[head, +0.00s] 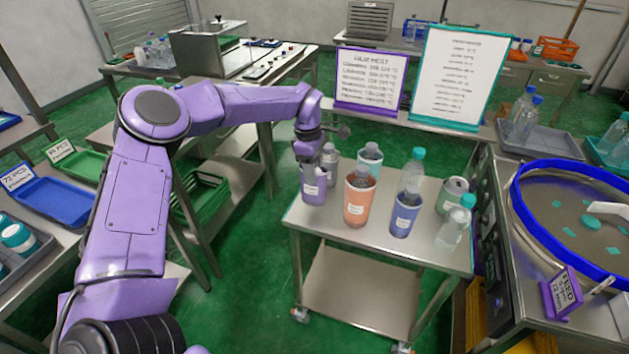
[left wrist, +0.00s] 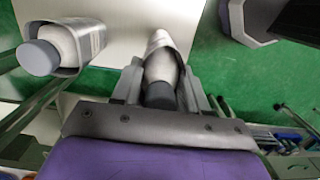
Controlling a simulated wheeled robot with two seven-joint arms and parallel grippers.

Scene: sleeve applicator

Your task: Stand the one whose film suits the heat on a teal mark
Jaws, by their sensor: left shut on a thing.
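My left gripper (head: 308,152) is shut on a bottle (left wrist: 160,68) with a dark grey cap, wrapped in a pale sleeve, in the left wrist view. Teal marks (head: 569,231) lie on the round blue-rimmed table at right. My right gripper is out of view.
The trolley (head: 335,232) has a bare front strip. A teal-capped bottle (head: 456,226) stands at its right edge. A purple-framed heat sheet (head: 370,78) and a teal-framed sheet (head: 461,75) stand behind. A purple feed sign (head: 562,294) stands before the blue rim (head: 530,222).

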